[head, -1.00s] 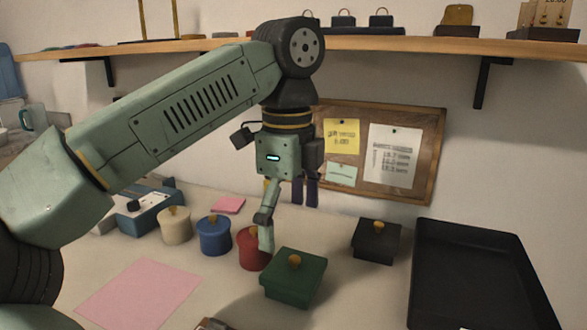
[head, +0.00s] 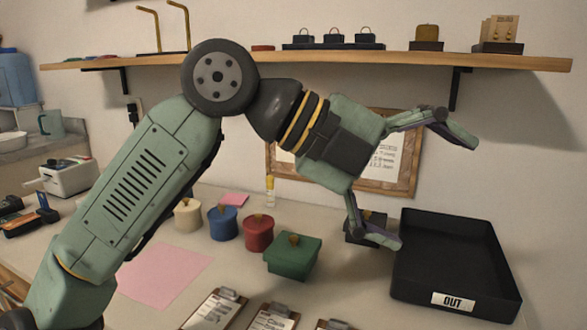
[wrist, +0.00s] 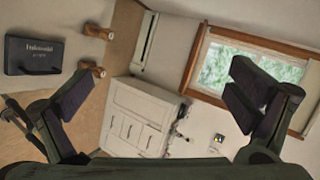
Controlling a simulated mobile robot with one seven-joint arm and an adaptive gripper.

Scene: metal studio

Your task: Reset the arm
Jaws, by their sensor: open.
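My gripper (head: 418,180) is open and empty, raised above the workbench and pointing to the right in the head view. Its two fingers are spread wide, one high before the wall and one lower, in front of the black lidded box (head: 367,222). In the wrist view the open fingers (wrist: 160,112) frame the room, with nothing between them. My arm is bent, with its elbow up near the shelf.
A green box (head: 293,258), red pot (head: 258,234), blue pot (head: 223,224) and cream pot (head: 187,217) stand on the bench. A black OUT tray (head: 400,285) is at right. Clipboards (head: 216,311) lie in front. A wooden shelf (head: 540,63) runs above.

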